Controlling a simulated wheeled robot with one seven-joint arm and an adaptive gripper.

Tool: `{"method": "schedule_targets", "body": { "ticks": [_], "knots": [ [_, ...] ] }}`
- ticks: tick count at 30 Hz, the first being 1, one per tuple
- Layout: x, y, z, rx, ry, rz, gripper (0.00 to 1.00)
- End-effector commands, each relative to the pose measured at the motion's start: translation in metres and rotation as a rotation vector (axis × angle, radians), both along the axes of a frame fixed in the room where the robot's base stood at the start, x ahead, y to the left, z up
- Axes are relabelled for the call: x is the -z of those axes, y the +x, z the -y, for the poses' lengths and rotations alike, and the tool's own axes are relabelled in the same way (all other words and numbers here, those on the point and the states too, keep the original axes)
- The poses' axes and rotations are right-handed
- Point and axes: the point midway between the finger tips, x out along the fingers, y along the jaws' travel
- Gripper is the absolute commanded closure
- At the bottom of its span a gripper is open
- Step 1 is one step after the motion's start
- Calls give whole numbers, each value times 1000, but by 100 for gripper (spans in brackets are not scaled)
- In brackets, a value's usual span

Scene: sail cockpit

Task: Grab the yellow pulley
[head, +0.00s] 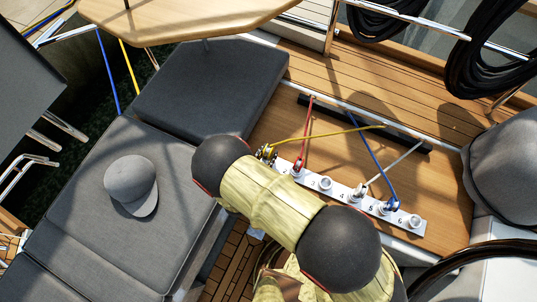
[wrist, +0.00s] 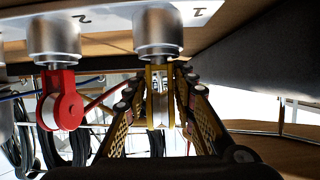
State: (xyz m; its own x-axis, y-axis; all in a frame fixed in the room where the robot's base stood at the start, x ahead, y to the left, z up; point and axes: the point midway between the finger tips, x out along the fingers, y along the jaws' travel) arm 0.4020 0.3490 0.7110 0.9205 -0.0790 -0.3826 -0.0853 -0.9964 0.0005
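The yellow pulley (wrist: 158,97) is in the wrist view, attached under a silver post by the number 1 on the white strip. My gripper (wrist: 159,72) has one finger on each side of it, with the fingertips close against its sides. I cannot tell whether the fingers press on it or leave a small gap. In the head view, the yellow pulley (head: 266,154) shows at the strip's left end, partly hidden by my gripper and wrist.
A red pulley (wrist: 62,107) hangs beside it in the wrist view. The numbered strip (head: 335,197) also bears a blue pulley (head: 382,208) and several silver posts. Yellow, red and blue ropes cross the wooden deck (head: 345,70). A grey cap (head: 130,180) lies on grey cushions at left.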

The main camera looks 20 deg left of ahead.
Motion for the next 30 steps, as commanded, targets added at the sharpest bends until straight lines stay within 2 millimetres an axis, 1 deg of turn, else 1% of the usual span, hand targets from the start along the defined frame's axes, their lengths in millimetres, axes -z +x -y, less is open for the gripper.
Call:
{"method": "schedule_targets", "body": {
  "ticks": [1, 12, 13, 30],
  "knots": [
    [0, 0, 0, 0, 0, 0, 78],
    [0, 0, 0, 0, 0, 0, 99],
    [0, 0, 0, 0, 0, 0, 100],
    [-3, 2, 0, 0, 1, 1, 100]
  ]
}}
